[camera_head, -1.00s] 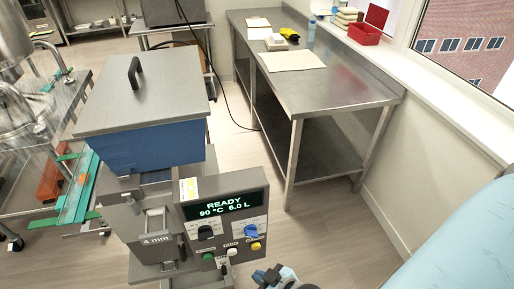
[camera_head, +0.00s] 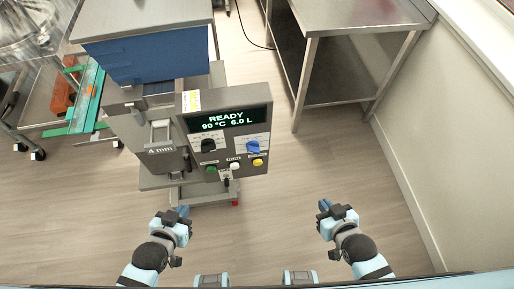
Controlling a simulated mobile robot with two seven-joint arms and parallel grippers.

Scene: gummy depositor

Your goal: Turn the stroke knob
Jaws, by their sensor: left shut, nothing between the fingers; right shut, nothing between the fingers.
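The depositor's control panel (camera_head: 228,135) shows a green-lit display (camera_head: 224,119) reading "READY 90 °C 6.0 L". Below the display are a black knob (camera_head: 208,146) on the left and a blue knob (camera_head: 253,147) on the right. Their labels are too small to read, so I cannot tell which is the stroke knob. My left gripper (camera_head: 183,211) is shut and empty, below the panel and apart from it. My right gripper (camera_head: 324,205) is shut and empty, to the lower right of the panel, touching nothing.
The blue hopper (camera_head: 150,62) with a grey lid stands above the panel. Green (camera_head: 211,169) and yellow (camera_head: 257,162) buttons sit below the knobs. A steel table (camera_head: 350,15) stands behind at right, beside the wall.

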